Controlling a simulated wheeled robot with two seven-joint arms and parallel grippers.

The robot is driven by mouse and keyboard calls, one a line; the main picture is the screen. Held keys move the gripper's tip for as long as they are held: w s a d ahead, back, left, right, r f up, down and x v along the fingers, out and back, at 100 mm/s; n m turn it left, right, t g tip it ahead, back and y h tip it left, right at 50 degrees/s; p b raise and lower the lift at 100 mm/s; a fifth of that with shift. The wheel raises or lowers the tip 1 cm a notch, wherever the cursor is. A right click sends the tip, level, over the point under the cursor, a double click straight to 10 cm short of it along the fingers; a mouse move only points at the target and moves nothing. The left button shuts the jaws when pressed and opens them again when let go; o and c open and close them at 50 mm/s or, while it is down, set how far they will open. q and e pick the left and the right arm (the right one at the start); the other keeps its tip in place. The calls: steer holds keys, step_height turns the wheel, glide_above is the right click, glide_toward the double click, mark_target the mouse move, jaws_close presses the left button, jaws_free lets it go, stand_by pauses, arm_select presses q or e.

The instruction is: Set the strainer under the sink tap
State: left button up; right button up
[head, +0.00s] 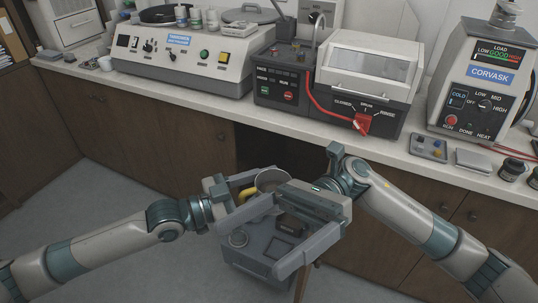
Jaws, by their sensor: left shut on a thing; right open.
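A round, pale, shallow piece with a yellow handle (247,195), apparently the strainer (271,179), is at the lower middle, in front of the counter. My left gripper (258,189) is shut on its yellow handle. The strainer is partly hidden by gripper parts. My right gripper (250,248) is open and empty, its two long fingers reaching down and left, close to the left gripper.
The counter (225,107) runs across above the grippers. It carries a grey control console (178,68), a lidded machine (360,75) with a red lever (362,123), and a Corvask unit (480,85). Small items sit at the right front. A dark opening lies under the counter's middle.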

steer(key=w+f+n+t+h, duration=0.3)
steer(key=w+n+t+h, duration=0.1)
steer(key=n+t+h, duration=0.75)
steer(key=w+r+n+t+h, duration=0.2)
steer(key=w+r+t, duration=0.4)
steer(key=w, duration=0.3)
steer(key=shift+w+d+r+n+t, duration=0.3)
steer(key=shift+w+r+n+t, duration=0.1)
steer(key=shift+n+t, duration=0.2)
steer(key=shift+f, duration=0.25)
glide_toward(269, 182)
steer(key=f, duration=0.2)
steer(key=s+f, duration=0.1)
steer(key=f, duration=0.1)
steer(key=shift+a, duration=0.1)
